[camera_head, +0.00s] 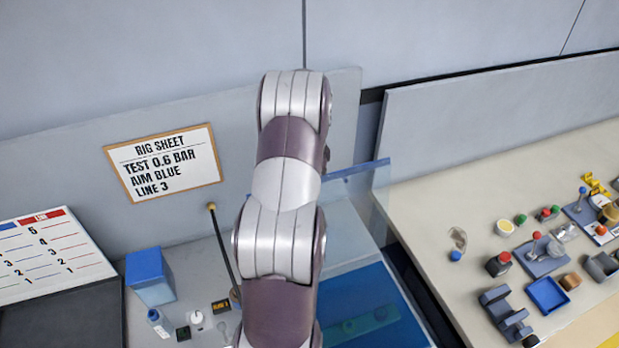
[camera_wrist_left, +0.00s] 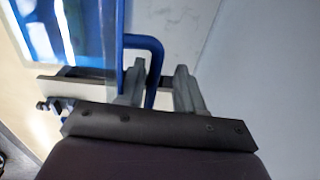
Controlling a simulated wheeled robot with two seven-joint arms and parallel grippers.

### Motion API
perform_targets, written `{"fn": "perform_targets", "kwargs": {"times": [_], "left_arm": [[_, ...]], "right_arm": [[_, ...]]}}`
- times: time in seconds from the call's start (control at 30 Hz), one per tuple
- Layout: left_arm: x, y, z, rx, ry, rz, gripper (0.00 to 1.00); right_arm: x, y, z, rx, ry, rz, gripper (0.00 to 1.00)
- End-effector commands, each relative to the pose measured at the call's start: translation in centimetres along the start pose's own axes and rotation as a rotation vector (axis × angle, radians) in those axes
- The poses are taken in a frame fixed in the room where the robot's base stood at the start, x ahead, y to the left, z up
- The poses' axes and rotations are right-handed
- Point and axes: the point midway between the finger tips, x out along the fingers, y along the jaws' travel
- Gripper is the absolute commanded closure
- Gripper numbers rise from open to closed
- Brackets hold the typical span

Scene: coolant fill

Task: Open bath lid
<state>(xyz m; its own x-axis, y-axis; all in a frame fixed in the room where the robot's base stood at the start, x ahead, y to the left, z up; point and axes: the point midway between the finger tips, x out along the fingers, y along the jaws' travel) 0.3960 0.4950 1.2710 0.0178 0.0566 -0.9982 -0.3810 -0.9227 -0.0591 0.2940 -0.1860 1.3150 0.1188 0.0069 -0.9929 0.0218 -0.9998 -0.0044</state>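The bath (camera_head: 372,312) with blue liquid lies low in the middle of the head view, partly behind my arm. A clear lid panel with a blue edge (camera_head: 381,180) rises at its back and looks raised; its exact angle is hard to tell. In the left wrist view the clear panel (camera_wrist_left: 75,35) is at upper left, with a blue bent handle (camera_wrist_left: 154,62) at its side. My left gripper (camera_wrist_left: 160,80) is open, with the handle bar between its fingers, close to the left finger; contact is unclear. My arm hides this gripper in the head view. My right gripper is not in view.
A blue box (camera_head: 150,277), a small bottle (camera_head: 158,322) and a thin lever with a yellow knob (camera_head: 223,250) stand left of my arm. A bench (camera_head: 430,215) at right carries several small parts and a blue tray (camera_head: 547,295). A wall panel stands behind.

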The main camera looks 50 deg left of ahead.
Motion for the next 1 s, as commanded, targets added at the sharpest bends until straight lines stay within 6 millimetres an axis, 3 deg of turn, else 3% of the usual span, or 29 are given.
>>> {"fn": "perform_targets", "kwargs": {"times": [0.37, 0.57, 0.6, 0.67, 1.0], "left_arm": [[-0.8, -0.3, -0.1, -0.002, 0.004, -0.008, 0.62], [-4.8, -0.4, -0.1, -0.001, 0.004, -0.007, 0.62], [-6.7, -0.5, -0.1, -0.001, 0.003, -0.003, 0.62], [-7.4, -0.5, -0.1, -0.001, 0.002, -0.001, 0.62], [-7.4, -0.5, -0.1, -0.001, 0.002, -0.001, 0.62]], "right_arm": [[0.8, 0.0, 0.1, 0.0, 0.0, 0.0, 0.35], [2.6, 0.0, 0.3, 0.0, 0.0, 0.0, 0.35], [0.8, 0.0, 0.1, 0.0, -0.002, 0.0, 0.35], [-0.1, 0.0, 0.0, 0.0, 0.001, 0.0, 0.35], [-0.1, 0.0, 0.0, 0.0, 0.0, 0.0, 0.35]]}}
